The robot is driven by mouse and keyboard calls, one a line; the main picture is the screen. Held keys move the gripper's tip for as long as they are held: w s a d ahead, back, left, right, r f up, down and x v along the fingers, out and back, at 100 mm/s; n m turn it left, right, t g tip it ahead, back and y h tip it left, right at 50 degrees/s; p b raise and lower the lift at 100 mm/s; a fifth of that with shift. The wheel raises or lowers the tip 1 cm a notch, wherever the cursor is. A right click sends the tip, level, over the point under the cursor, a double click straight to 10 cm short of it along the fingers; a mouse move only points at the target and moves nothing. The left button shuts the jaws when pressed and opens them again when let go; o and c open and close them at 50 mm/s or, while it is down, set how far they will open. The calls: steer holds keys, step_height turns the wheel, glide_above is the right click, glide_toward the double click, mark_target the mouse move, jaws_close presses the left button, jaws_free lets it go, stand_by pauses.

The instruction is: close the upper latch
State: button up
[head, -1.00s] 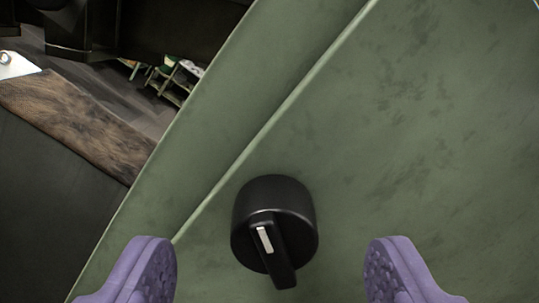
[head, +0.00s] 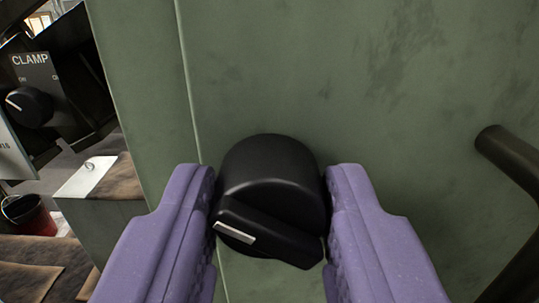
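The upper latch (head: 270,185) is a black round knob with a raised bar handle and a white marker line, mounted on a green door panel (head: 300,60). Its bar slants from left down to lower right, with the white line at the left end. My gripper (head: 270,215) has its two purple fingers on either side of the knob, close against it. The left finger seems to touch the knob's left side and the right finger its right side. The contact faces are partly hidden.
A black bar handle (head: 510,155) stands out from the panel at the right. A panel marked CLAMP with a black knob (head: 28,106) is at the far left. A red bucket (head: 28,215) stands at the lower left. A vertical panel seam runs left of the latch.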

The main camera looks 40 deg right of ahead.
jaws_close()
steer(key=shift+r+n+p, duration=0.1)
steer(key=shift+n+p, duration=0.4)
steer(key=shift+n, duration=0.4)
steer(key=n+p, duration=0.1)
steer(key=n, duration=0.3)
steer(key=shift+p, duration=0.4)
steer(key=shift+n, duration=1)
steer(key=o, duration=1)
jaws_free()
steer(key=b+v, duration=0.1)
steer(key=v, duration=0.7)
